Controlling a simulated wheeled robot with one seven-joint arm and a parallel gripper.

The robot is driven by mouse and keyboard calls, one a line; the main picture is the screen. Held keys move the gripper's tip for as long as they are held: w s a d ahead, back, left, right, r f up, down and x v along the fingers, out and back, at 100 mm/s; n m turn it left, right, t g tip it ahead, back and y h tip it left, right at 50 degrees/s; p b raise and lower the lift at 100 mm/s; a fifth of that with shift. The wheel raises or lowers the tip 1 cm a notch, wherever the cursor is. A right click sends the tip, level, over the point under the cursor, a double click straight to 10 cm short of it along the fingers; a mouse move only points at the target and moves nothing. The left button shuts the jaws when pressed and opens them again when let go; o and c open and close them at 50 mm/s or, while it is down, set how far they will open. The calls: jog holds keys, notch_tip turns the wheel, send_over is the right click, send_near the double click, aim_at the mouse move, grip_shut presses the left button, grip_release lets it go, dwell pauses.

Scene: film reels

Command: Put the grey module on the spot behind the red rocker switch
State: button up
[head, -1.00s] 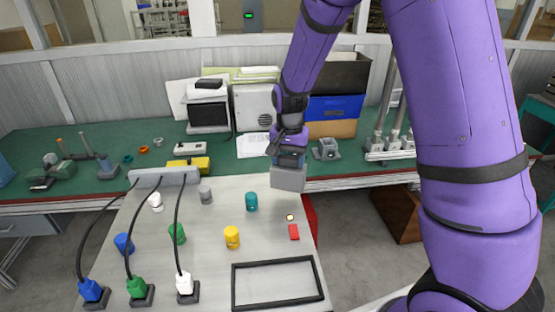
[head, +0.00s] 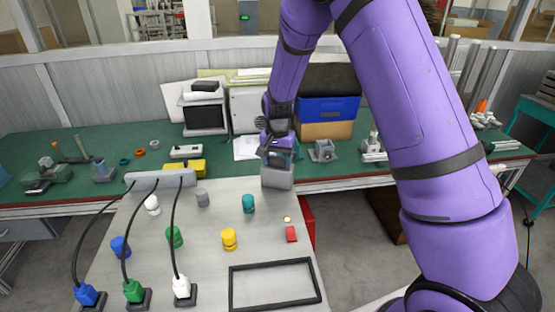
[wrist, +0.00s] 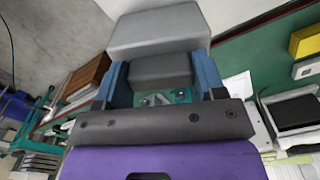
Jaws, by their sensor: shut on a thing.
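The grey module (head: 277,178) is a plain box held in my gripper (head: 278,157), over the back right part of the light grey board. In the wrist view the module (wrist: 160,32) sticks out beyond the blue fingers of my gripper (wrist: 160,75), which are shut on it. I cannot tell its exact height above the board. The red rocker switch (head: 291,234) lies on the board's right side, nearer than the module. A small pale round piece (head: 287,219) sits just behind the switch. The board between that piece and the module looks bare.
A teal knob (head: 248,203) stands left of the switch, and a yellow one (head: 229,239) nearer. A black frame (head: 274,285) lies in front. Cabled plugs and a grey bar (head: 160,180) occupy the left. A green bench (head: 110,178) with boxes runs behind the board.

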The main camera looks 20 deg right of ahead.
jog(key=shift+f, duration=0.1)
jog(key=o, duration=1.4)
jog(key=shift+o, duration=0.2)
notch_tip(320, 180, up, 12)
jog(key=shift+r, duration=0.2)
jog(key=s+d+r+n+t, duration=0.2)
jog(key=s+d+r+n, duration=0.15)
jog(key=s+r, duration=1.25)
jog(key=s+d+n+t, duration=0.2)
jog(key=s+n+t, duration=0.1)
jog(key=s, duration=1.7)
jog(key=shift+d+r, duration=0.2)
jog(key=shift+r, duration=0.25)
